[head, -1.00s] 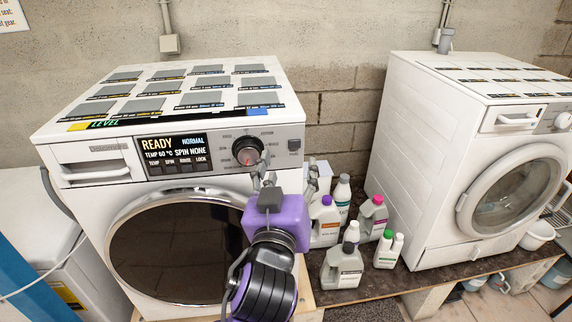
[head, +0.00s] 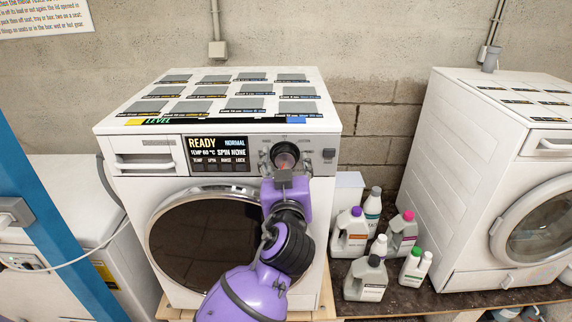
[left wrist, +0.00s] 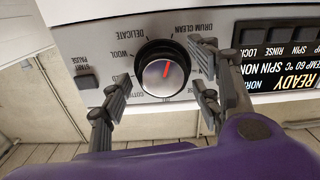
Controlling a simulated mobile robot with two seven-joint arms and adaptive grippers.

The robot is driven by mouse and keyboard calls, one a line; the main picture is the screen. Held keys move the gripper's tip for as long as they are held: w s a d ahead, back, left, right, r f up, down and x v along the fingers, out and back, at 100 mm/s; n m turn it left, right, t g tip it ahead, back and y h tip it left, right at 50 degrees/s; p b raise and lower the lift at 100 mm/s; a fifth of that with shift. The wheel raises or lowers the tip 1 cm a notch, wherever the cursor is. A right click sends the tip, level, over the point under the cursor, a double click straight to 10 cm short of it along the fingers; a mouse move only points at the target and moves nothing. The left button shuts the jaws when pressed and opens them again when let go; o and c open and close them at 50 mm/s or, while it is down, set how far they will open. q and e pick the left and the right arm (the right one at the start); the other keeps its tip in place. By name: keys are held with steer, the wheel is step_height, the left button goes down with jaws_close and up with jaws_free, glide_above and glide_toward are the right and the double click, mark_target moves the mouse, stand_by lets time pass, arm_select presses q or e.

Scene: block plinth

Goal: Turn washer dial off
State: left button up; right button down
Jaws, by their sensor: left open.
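The washer (head: 130,200) is white with a dark round door and a lit display (head: 218,152) that reads READY, NORMAL. Its dial (head: 285,156) is at the right of the panel. In the left wrist view the dial (left wrist: 163,72) is a black ring with a silver face and a red mark pointing up and slightly right in the picture. My left gripper (left wrist: 155,95) is open, with fingers on both sides of the dial and visible gaps to it. In the head view the left gripper (head: 286,168) covers the panel just below the dial. My right gripper is not in view.
A start/pause button (left wrist: 87,80) is near the dial. Several detergent bottles (head: 350,233) stand on the dark shelf right of the washer. A second white machine (head: 460,170) stands farther right. A blue post (head: 50,220) is at the left.

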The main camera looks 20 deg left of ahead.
arm_select(q)
steer(key=c, duration=1.1)
